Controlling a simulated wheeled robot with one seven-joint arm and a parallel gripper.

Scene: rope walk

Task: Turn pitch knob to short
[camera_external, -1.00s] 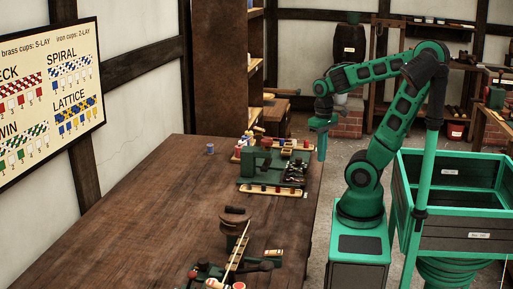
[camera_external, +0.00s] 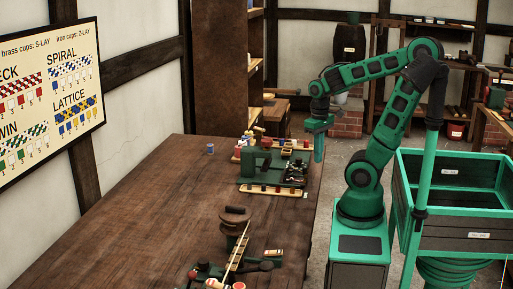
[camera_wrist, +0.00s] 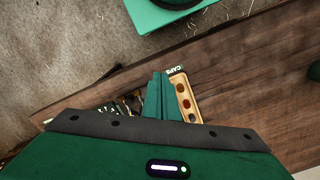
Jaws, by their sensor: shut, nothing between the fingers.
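A dark green machine (camera_external: 256,163) stands near the right edge of the table (camera_external: 165,215), with small dark parts on its right side. I cannot pick out the pitch knob or its marks in either view. My gripper (camera_external: 318,158) hangs pointing down just to the right of the machine, by the table's edge. In the wrist view its green fingers (camera_wrist: 162,78) are shut together and empty. They hide part of the machine's dark parts (camera_wrist: 128,104), which show to their left. A wooden tray (camera_wrist: 180,88) marked CAPS lies just to their right.
A tray with several dark round pieces (camera_external: 272,190) lies in front of the machine. A second device (camera_external: 235,222) with a long pale bar stands nearer. A blue spool (camera_external: 210,148) stands alone at the left. The table's left side is clear.

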